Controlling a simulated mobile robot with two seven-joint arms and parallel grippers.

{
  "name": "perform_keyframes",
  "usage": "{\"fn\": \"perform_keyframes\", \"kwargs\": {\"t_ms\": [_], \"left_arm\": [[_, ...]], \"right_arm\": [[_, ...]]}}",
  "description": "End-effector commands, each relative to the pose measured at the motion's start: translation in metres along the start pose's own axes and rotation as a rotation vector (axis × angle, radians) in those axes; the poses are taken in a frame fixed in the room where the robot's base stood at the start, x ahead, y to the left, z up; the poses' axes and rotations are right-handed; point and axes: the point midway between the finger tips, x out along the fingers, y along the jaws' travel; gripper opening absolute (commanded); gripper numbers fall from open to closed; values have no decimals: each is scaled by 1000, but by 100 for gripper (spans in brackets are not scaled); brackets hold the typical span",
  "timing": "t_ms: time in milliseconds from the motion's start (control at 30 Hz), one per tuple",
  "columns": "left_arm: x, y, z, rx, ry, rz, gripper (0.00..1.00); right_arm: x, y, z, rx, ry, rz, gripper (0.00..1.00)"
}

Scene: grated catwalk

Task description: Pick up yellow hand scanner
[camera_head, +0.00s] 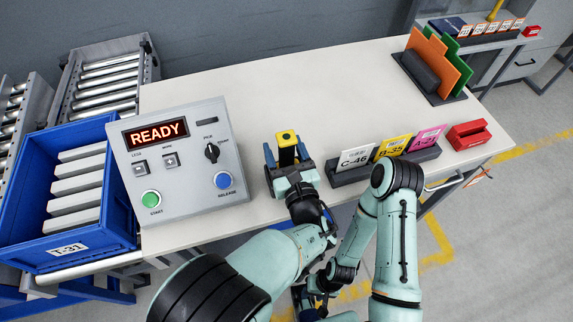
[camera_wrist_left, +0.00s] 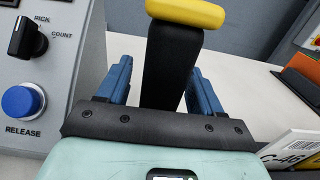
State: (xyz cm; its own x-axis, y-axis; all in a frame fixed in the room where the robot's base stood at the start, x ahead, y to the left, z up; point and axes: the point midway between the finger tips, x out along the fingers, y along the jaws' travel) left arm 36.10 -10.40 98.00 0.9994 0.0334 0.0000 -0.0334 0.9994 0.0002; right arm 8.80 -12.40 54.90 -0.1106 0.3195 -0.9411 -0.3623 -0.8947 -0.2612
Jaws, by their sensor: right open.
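The yellow hand scanner (camera_head: 286,138) stands upright on the workbench with its yellow head above a black handle. In the left wrist view, the yellow head is at the top and the black handle (camera_wrist_left: 169,65) runs down between my blue fingers. My left gripper (camera_head: 286,158) is open around the handle, also in the left wrist view (camera_wrist_left: 160,85); gaps show beside the handle. The handle's lower end is hidden behind my gripper. My right gripper (camera_head: 308,300) is low at the bottom of the head view, partly hidden by my arms, open and away from the scanner.
A control box (camera_head: 185,165) reading READY stands left of the scanner. A card rack (camera_head: 350,177) and a red block (camera_head: 469,134) are to its right. An orange and green panel rack (camera_head: 440,60) is at the back right. A blue crate (camera_head: 35,222) is far left. The rear workbench (camera_head: 310,80) is clear.

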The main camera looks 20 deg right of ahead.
Motion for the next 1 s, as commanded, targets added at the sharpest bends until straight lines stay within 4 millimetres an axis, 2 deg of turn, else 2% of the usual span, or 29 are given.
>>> {"fn": "perform_keyframes", "kwargs": {"t_ms": [33, 100, 200, 467, 667, 867, 1000], "left_arm": [[0, 0, 0, 0, 0, 0, 53], [0, 0, 0, 0, 0, 0, 30], [0, 0, 0, 0, 0, 0, 4], [0, 0, 1, -1, -1, 1, 4], [0, 0, 14, -5, -3, 1, 4], [0, 0, 48, -7, -4, 1, 4], [0, 0, 82, -9, -5, 0, 4]], "right_arm": [[0, 0, 0, 0, 0, 0, 43], [0, 0, 0, 0, 0, 0, 43], [0, 0, 0, 0, 0, 0, 43], [0, 0, 0, 0, 0, 0, 43], [-3, -1, 0, 0, 1, 0, 43], [-9, -3, 0, -1, 3, -1, 43], [-15, -6, -1, -2, 5, -2, 43]]}}
